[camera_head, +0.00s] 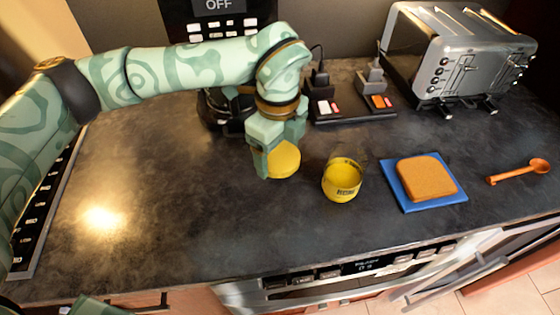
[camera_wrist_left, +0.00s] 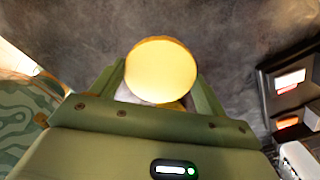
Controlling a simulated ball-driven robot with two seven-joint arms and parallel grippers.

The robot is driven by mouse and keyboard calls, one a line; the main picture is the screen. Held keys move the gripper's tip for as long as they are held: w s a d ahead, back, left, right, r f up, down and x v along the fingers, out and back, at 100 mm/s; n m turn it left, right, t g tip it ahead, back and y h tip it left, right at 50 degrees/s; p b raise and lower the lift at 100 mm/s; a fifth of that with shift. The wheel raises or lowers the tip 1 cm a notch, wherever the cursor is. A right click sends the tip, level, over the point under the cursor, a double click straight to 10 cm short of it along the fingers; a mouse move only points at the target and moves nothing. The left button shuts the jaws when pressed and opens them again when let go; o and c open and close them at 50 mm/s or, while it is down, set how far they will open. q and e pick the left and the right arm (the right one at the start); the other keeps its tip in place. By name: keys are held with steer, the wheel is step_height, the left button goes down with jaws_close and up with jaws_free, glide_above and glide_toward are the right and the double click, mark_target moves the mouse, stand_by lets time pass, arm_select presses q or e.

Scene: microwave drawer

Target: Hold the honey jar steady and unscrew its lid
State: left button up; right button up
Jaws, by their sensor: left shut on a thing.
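The honey jar (camera_head: 342,182) stands upright on the dark counter, just right of my left gripper. It is yellow with a dark-lettered label, and its top looks open, with a clear rim. My left gripper (camera_head: 279,158) points down and is shut on the round yellow lid (camera_head: 284,160). The lid is beside the jar, apart from it; its height above the counter is hard to tell. In the left wrist view the lid (camera_wrist_left: 160,70) sits between both fingers. No gripper touches the jar. My right gripper is not in view.
A slice of bread (camera_head: 427,178) lies on a blue board (camera_head: 440,201) right of the jar, with an orange spoon (camera_head: 520,172) beyond. A silver toaster (camera_head: 455,60) stands at the back right. A power strip (camera_head: 352,108) with plugs lies behind. The front left counter is clear.

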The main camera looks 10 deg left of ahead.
mark_target(279, 161)
arm_select(q)
steer(key=shift+w+f, duration=0.45)
steer(key=shift+f, duration=0.1)
steer(key=f, duration=0.1)
steer(key=f+b, duration=0.1)
steer(key=f, duration=0.2)
steer(key=shift+w, duration=0.3)
steer(key=shift+a+r, duration=0.1)
steer(key=shift+r, duration=0.05)
steer(key=o, duration=1.1)
step_height(279, 161, up, 12)
steer(key=shift+r+p, duration=0.1)
steer(key=shift+p, duration=1.1)
